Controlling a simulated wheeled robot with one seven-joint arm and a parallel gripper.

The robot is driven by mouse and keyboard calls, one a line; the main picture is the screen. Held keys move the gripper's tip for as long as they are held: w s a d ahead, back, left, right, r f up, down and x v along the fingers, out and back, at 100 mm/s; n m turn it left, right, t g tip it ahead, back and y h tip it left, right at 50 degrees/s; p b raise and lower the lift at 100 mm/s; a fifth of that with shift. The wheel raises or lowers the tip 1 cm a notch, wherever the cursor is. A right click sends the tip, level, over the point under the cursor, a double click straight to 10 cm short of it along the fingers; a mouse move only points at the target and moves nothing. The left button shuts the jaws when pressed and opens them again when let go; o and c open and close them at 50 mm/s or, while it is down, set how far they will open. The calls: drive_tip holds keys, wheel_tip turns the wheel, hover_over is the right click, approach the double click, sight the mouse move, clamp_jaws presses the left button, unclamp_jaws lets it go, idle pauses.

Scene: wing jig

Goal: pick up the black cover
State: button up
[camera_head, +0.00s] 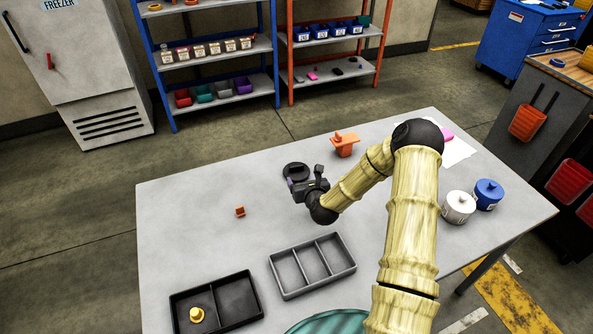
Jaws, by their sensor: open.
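A black round object (296,169), which looks like the black cover, lies flat on the grey table (200,265) near its middle. It has a raised part on top. My gripper (305,179) is open and right beside the cover, just in front of it in the picture. The gripper hides part of the cover's near edge. I cannot tell whether the fingers touch it. Nothing shows between the fingers.
An orange part (344,145) stands behind my gripper, and a small orange block (240,211) lies to the left. A grey tray (352,266) and a black tray (261,311) holding a yellow part (196,314) are in front. White (458,208) and blue (488,195) canisters stand right.

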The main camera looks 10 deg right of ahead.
sight(297, 167)
drive_tip(key=shift+p+x, duration=0.3)
drive_tip(key=shift+x, duration=1.85)
drive_tip(key=shift+p+x, duration=0.8)
drive_tip(key=shift+x, duration=1.8)
drive_tip(key=shift+d, duration=0.25)
drive_tip(key=c, duration=1.1)
drive_tip(key=shift+r, duration=0.15)
wheel_tip(297, 167, up, 10)
drive_tip(key=shift+f+b, duration=0.1)
drive_tip(key=shift+b, duration=0.8)
